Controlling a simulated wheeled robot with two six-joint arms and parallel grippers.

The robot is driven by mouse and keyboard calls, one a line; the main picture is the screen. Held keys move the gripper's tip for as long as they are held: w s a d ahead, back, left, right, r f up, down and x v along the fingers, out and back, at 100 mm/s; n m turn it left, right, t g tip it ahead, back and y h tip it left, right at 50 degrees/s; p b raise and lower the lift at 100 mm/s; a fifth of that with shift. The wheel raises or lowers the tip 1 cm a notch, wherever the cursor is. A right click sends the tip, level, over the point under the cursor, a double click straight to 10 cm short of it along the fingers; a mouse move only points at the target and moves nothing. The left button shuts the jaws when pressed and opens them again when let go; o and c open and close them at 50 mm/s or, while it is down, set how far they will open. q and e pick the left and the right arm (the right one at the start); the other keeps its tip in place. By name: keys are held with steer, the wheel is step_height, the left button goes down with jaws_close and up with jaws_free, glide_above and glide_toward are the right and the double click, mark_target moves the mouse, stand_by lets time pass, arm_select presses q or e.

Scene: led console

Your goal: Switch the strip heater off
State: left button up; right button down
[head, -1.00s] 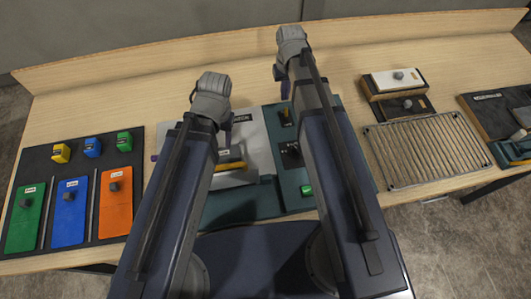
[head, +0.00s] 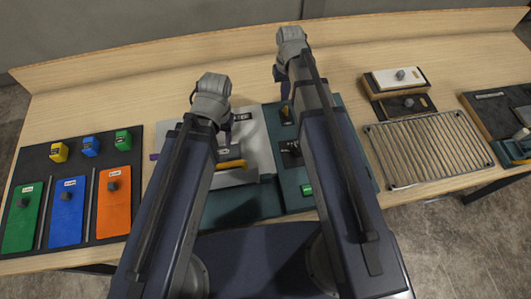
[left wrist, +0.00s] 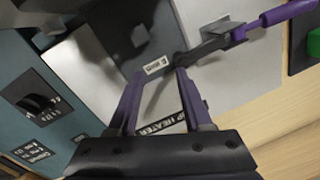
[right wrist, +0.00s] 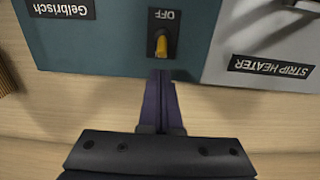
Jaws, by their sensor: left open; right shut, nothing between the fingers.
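The teal console (head: 294,187) stands mid-table, with a grey panel (head: 256,140) on its left part. The right wrist view shows the panel's STRIP HEATER label (right wrist: 271,66). Beside it on the teal part is a yellow toggle (right wrist: 161,46) under an upside-down OFF label (right wrist: 164,14). My right gripper (right wrist: 163,73) is shut and empty, its tips close to the toggle at the console edge; I cannot tell whether they touch. My left gripper (left wrist: 155,72) is open over the grey panel, near a dark bar (left wrist: 203,48) with a purple end (left wrist: 290,13).
A black board (head: 87,218) with green, blue and orange plates lies at the left. A wire rack (head: 425,150) and a wooden block with a white top (head: 400,80) are at the right. The table's back strip is clear.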

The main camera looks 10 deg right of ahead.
arm_select(q)
steer(key=shift+f+b, duration=0.6)
steer(key=shift+f, duration=0.1)
arm_select(e)
steer(key=shift+f, duration=0.7)
arm_select(q)
steer(key=shift+s+d+f+b, duration=0.15)
steer(key=shift+s+f+b, duration=0.1)
steer(key=shift+s+b, duration=0.15)
arm_select(e)
steer(key=shift+s+d+f, duration=0.15)
steer(key=shift+s+f, duration=0.05)
steer(key=shift+f, duration=0.1)
